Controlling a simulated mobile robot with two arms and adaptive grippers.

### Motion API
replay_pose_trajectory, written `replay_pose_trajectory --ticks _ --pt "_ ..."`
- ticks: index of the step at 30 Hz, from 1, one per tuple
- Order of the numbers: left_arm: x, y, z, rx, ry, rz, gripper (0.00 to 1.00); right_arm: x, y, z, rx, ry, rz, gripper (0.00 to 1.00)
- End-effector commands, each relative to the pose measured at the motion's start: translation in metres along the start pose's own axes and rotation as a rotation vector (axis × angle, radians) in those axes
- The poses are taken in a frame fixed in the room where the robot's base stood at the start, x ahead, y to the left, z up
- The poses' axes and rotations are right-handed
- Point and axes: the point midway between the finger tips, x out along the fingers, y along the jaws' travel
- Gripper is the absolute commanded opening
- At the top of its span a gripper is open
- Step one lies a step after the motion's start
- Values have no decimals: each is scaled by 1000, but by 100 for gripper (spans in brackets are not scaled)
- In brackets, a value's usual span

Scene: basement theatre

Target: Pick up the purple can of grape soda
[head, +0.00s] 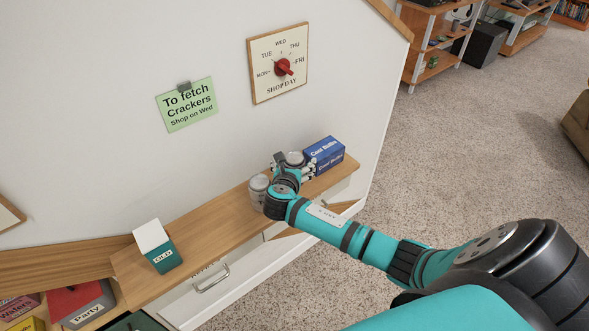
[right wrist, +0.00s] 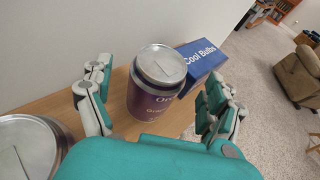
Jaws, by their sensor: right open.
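The purple can (right wrist: 150,100) stands upright on the wooden ledge in the right wrist view, with a silver lid and lettering that is only partly legible. In the head view only its silver top (head: 295,158) shows clearly; my arm hides most of its body. My right gripper (head: 294,168) is open above the ledge. In the right wrist view its fingers (right wrist: 156,98) are on either side of the can, with a gap on each side. My left gripper is not in view.
A second can (head: 258,186) stands close to the left of my gripper. A blue "Cool Bulbs" box (head: 324,154) stands just behind the purple can. A green and white box (head: 157,246) stands farther left on the wooden ledge (head: 205,244). The wall rises behind.

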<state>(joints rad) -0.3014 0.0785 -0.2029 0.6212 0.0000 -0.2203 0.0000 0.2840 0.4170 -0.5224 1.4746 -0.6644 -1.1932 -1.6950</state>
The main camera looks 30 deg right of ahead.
Motion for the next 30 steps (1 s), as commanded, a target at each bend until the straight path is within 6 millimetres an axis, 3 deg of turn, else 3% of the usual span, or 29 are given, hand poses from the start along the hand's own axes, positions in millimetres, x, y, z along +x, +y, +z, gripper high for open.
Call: replay_pose_trajectory --ticks 6,14,30 --pt "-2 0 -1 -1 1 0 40 26 1 1 1 0 0 90" --pt "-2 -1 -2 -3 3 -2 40 29 1 0 1 1 1 90" --pt "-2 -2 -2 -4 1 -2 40 28 1 0 1 1 1 22"
